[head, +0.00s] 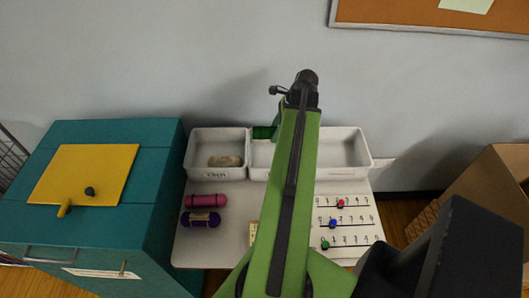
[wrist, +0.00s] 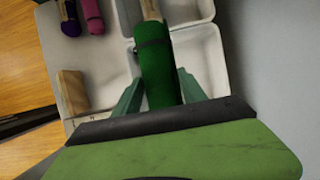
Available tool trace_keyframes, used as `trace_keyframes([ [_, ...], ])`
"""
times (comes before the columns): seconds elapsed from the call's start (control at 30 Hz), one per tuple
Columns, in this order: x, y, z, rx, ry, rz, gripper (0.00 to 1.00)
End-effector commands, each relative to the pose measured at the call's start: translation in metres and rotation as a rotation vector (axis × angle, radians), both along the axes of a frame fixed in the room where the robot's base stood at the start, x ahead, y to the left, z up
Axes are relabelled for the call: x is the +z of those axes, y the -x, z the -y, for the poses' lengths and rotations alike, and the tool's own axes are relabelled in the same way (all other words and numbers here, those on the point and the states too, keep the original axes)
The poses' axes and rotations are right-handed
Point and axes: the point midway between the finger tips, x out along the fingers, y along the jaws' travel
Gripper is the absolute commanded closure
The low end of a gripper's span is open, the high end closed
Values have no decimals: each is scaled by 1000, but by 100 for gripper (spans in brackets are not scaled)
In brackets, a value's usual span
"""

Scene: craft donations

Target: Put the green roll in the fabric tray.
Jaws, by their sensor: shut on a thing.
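The green roll (wrist: 155,65) is between the teal fingers of my gripper (wrist: 158,95) in the wrist view, shut on it. In the head view a bit of the roll (head: 262,132) shows left of my arm, by the back of the trays near the divider. My gripper (head: 281,114) is mostly hidden behind the arm there. The long right tray (head: 345,172) is white and looks empty where visible; my arm covers its middle and any label. In the wrist view the roll overlaps this tray (wrist: 208,70); whether it touches it, I cannot tell.
The smaller white left tray (head: 216,173) holds a beige bundle (head: 225,161); its label is hard to read. Pink (head: 206,200) and purple (head: 201,219) rolls lie in front. A board with coloured beads (head: 340,222) is at right. A teal cabinet (head: 150,215) stands left.

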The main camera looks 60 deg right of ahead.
Motion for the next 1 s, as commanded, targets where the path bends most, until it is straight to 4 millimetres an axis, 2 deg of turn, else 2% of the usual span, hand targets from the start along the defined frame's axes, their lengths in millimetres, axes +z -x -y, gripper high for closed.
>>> trace_keyframes([
  [0.17,-6,-3,-2,8,0,0,94],
  [0.27,-21,-4,-2,8,0,0,94],
  [0.7,-132,-3,-2,8,0,0,94],
  [0.8,-140,-3,-2,8,0,0,94],
  [0.93,-137,-3,-2,8,0,0,94],
  [1.0,-143,-3,-2,8,0,0,94],
])
